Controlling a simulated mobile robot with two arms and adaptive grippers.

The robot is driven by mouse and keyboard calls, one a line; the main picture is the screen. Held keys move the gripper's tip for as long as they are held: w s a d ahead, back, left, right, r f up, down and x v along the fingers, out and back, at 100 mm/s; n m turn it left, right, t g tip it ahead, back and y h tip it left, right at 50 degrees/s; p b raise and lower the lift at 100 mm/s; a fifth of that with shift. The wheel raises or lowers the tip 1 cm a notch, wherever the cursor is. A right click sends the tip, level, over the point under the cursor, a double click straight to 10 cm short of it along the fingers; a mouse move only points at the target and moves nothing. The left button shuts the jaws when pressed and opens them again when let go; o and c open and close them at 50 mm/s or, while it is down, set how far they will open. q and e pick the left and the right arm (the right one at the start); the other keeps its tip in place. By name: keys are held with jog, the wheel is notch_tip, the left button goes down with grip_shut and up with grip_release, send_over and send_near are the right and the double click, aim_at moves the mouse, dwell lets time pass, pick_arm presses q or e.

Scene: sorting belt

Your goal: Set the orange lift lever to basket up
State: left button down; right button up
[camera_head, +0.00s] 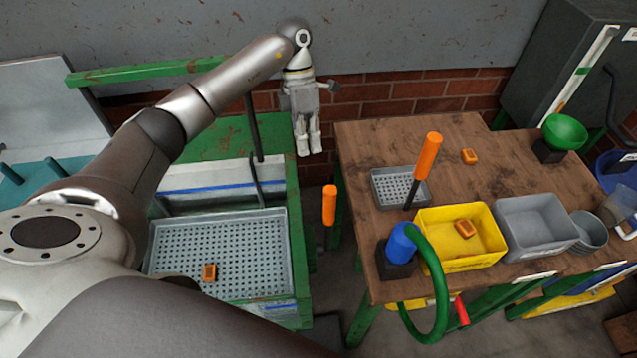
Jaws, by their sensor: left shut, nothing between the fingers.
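An orange lever handle (329,205) stands upright beside the right side of the green-framed tank (303,270). A grey perforated basket (245,240) sits in the tank with a small orange block (209,272) in it. A second orange handle (427,155) on a dark rod stands tilted over the wooden table. My left gripper (309,148) points down, its fingers shut and empty, above and a little left of the upright lever in the picture. It looks apart from the lever; the depth between them is hard to tell. My right gripper is out of view.
The wooden table (370,150) holds a small perforated tray (385,178), a yellow bin (430,222), a grey bin (535,215) and a blue nozzle with a green hose (442,290). A brick and grey wall (430,40) stands behind. A narrow gap separates tank and table.

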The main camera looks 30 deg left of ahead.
pick_arm(q)
jog(key=s+d+f+p, duration=0.4)
jog(key=d+f+p, duration=0.1)
jog(key=f, duration=0.2)
jog(key=shift+s+f, duration=0.15)
jog(key=shift+s, duration=0.15)
jog(key=shift+d, duration=0.15)
